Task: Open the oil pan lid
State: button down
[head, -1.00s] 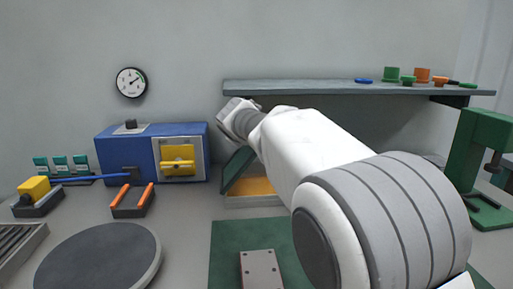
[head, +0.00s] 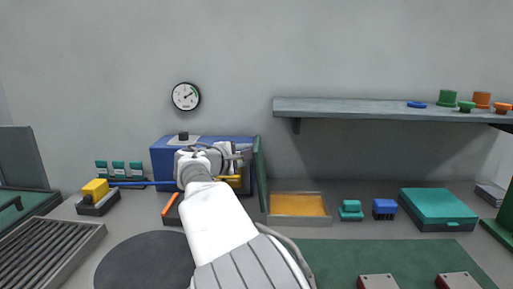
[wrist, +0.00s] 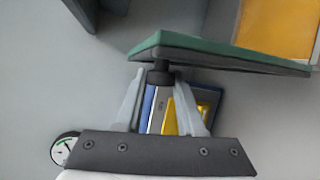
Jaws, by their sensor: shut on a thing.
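The oil pan is a shallow metal tray (head: 275,222) with an amber floor, on the bench against the back wall. Its green lid (head: 259,165) stands nearly upright at the tray's left edge, seen almost edge-on. In the wrist view the lid (wrist: 225,54) crosses the upper part, with the amber pan floor (wrist: 275,24) beyond it. My gripper (wrist: 161,78) is shut on the lid's black knob (wrist: 161,77), one finger on each side. In the head view my gripper (head: 238,157) is left of the lid and partly hidden by my wrist.
A blue box (head: 162,160) with a yellow handle stands just behind my gripper. A shelf (head: 385,107) with small coloured parts overhangs at the right. A teal case (head: 438,206) and small teal and blue pieces sit right of the pan. A dark round disc (head: 140,264) lies in front.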

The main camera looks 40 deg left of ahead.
jog(key=shift+s+a+f+n, duration=0.15)
jog(key=shift+s+a+n, duration=0.15)
jog(key=shift+a, duration=0.2)
jog(key=c, duration=0.5)
grip_release()
jog(key=shift+f, duration=0.1)
jog(key=p+v, duration=0.1)
jog(key=v, duration=1.6)
jog(key=shift+s+f, duration=0.1)
jog(key=shift+s, duration=0.1)
